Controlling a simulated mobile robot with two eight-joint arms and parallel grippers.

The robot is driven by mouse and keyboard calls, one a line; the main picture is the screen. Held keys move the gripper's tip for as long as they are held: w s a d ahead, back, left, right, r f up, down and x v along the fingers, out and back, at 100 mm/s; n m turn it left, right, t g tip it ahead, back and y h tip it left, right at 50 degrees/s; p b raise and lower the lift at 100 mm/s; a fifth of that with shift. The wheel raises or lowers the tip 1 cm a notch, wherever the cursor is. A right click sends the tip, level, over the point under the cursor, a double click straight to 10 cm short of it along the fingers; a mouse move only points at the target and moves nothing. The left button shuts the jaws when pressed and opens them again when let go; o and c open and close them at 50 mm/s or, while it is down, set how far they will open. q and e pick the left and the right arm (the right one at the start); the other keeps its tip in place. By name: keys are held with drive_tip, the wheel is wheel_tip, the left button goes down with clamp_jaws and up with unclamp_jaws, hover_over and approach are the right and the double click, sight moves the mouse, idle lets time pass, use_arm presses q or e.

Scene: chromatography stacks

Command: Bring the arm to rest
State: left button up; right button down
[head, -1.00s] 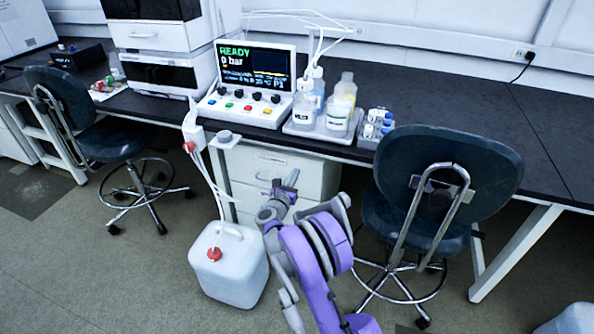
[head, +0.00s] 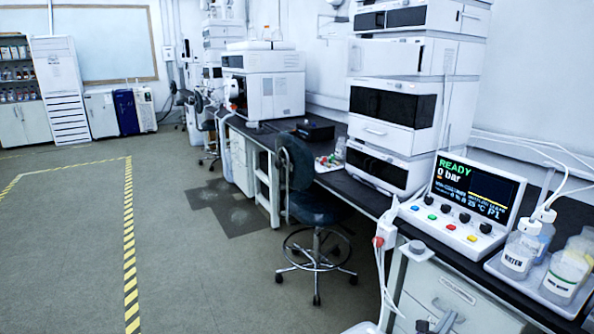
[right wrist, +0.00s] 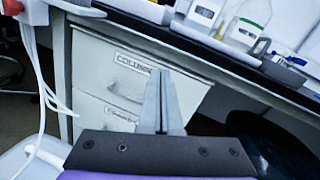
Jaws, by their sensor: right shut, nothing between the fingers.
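My right gripper (head: 438,322) shows only as a small grey tip at the bottom edge of the head view, in front of the white drawer cabinet (head: 465,300). The rest of my right arm is out of that view. In the right wrist view its two grey fingers (right wrist: 163,76) are together with nothing between them. They point toward the cabinet (right wrist: 185,88) with labelled drawers, and appear apart from it. My left gripper is not in view.
The control console (head: 461,204) reads READY, 0 bar. Bottles stand in a tray (head: 528,286) on the dark bench. A white jug (right wrist: 42,155) with tubing is at lower left in the wrist view. A chair (head: 306,190) stands by the bench; open floor lies left.

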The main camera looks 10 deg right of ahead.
drive_tip(key=w+a+r+n+t+y, duration=0.2)
drive_tip(key=a+r+n+t+y, duration=0.35)
drive_tip(key=a+n, duration=0.45)
drive_tip(key=s+a+r+n+g+y, duration=0.15)
drive_tip(key=s+a+n+y, duration=0.25)
drive_tip(key=a+n+y, duration=0.7)
drive_tip(key=s+a+f+n+g, duration=0.45)
drive_tip(key=s+a+n, duration=0.55)
drive_tip(key=s+n, duration=0.35)
drive_tip(key=s+f+n+g+h, duration=0.1)
drive_tip(key=s+f+n+g, duration=0.2)
drive_tip(key=s+n, duration=0.35)
drive_tip(key=s+f+n+g+h, duration=0.1)
drive_tip(key=s+f+n+g, duration=0.2)
drive_tip(key=s, duration=0.7)
use_arm(q)
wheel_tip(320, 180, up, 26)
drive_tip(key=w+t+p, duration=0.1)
drive_tip(key=p, duration=2.1)
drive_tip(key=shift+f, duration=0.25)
use_arm(e)
wheel_tip(320, 180, up, 25)
drive_tip(key=w+t, duration=0.1)
drive_tip(key=shift+w+d, duration=0.35)
